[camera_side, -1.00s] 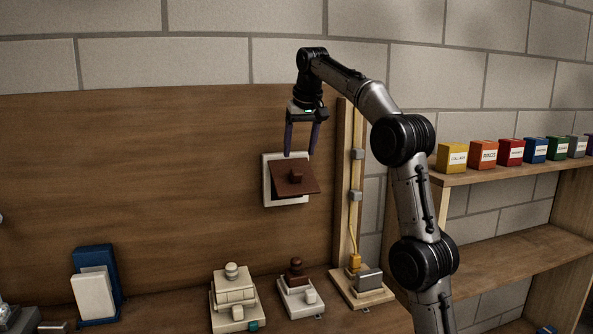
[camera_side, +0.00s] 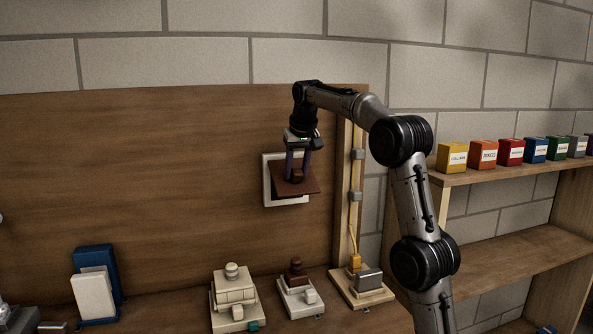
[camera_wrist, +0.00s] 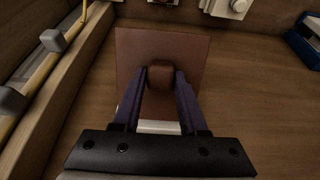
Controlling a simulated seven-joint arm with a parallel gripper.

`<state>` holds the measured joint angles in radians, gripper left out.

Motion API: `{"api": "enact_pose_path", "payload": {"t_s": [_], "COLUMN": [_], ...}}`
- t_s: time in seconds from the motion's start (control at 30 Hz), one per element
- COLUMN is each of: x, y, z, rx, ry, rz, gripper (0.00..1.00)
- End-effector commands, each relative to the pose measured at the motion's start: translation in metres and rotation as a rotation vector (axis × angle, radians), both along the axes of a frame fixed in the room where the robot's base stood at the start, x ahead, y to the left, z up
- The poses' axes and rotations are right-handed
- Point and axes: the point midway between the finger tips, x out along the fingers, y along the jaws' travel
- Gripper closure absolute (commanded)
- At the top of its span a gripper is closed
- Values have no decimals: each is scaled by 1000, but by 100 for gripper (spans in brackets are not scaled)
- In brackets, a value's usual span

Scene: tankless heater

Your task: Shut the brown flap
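The brown flap (camera_side: 301,186) is a square plate on a white frame (camera_side: 268,181) on the wooden wall panel. It stands tilted open, its lower edge out from the frame. A small brown knob (camera_wrist: 160,76) sticks out of the flap's face. In the wrist view the flap (camera_wrist: 193,48) fills the upper middle. My gripper (camera_side: 297,177) reaches down from above in front of the flap. Its two purple fingers (camera_wrist: 162,78) lie on either side of the knob and appear closed against it. Part of the frame is hidden behind the flap and fingers.
A wooden post with a yellow cable (camera_side: 355,220) stands just right of the flap. Below, on the bench, sit a cream block stack (camera_side: 235,295), a brown-knobbed block (camera_side: 297,285) and a blue holder (camera_side: 98,270). The panel left of the flap is clear.

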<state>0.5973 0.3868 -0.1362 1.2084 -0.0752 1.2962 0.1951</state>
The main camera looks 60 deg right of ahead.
Motion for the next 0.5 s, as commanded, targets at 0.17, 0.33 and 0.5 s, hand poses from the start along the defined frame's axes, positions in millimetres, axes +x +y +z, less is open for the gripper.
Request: {"api": "enact_pose_path", "payload": {"t_s": [0.17,0.33,0.5], "x": [0,0,0], "y": [0,0,0], "z": [0,0,1], "rx": [0,-1,-1], "ry": [0,-1,-1], "rz": [0,0,0], "gripper": [92,100,100]}}
